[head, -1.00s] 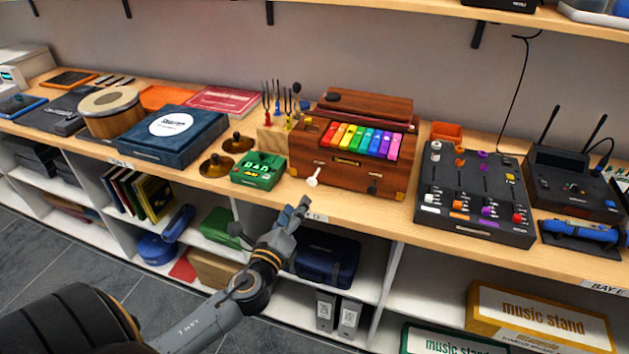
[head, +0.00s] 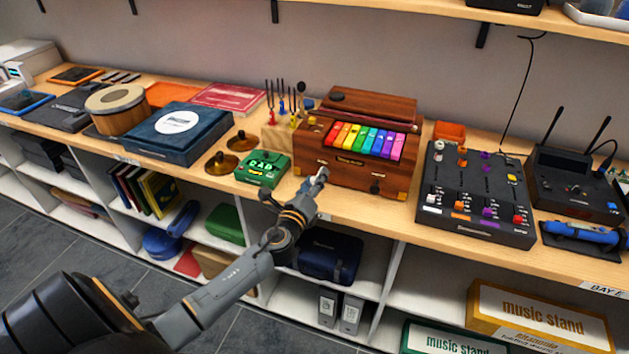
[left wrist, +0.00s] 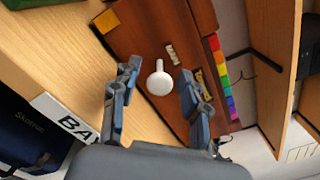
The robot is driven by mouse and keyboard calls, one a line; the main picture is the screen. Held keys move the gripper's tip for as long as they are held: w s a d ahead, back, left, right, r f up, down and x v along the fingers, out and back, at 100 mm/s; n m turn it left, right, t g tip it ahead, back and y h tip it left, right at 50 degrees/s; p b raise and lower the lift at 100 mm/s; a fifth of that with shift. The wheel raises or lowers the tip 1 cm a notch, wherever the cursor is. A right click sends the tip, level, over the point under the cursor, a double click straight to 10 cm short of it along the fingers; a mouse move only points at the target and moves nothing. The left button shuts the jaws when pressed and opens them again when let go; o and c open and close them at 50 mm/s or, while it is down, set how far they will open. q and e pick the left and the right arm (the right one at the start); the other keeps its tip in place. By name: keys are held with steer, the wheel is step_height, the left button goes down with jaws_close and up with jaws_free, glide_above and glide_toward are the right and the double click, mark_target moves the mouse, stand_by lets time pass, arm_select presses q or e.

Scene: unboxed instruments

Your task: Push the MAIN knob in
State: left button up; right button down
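A brown wooden box instrument (head: 345,175) with rainbow-coloured keys (head: 365,140) stands on the shelf top. A white round knob with a short stem (left wrist: 159,80) sticks out of its front in the left wrist view. I cannot read a MAIN label by it. In the head view my gripper largely covers this knob. A dark knob (head: 375,187) is further right on the same front. My left gripper (head: 294,184) is at the left part of the box front. In the left wrist view its fingers (left wrist: 160,70) are spread with the white knob between them; contact is not clear. My right gripper is not in view.
A green box (head: 262,169) and brass cymbals (head: 241,141) are left of the gripper. A black mixer (head: 475,195) with several knobs stands to the right. The wooden counter edge (head: 360,212) runs below the instrument, with open shelves under it.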

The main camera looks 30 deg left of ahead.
arm_select(q)
jaws_close()
steer(key=shift+x, duration=1.15)
steer(key=shift+r, duration=0.1)
steer(key=shift+o, duration=0.7)
jaws_free()
steer(key=shift+o, duration=0.6)
steer(key=shift+w, duration=0.1)
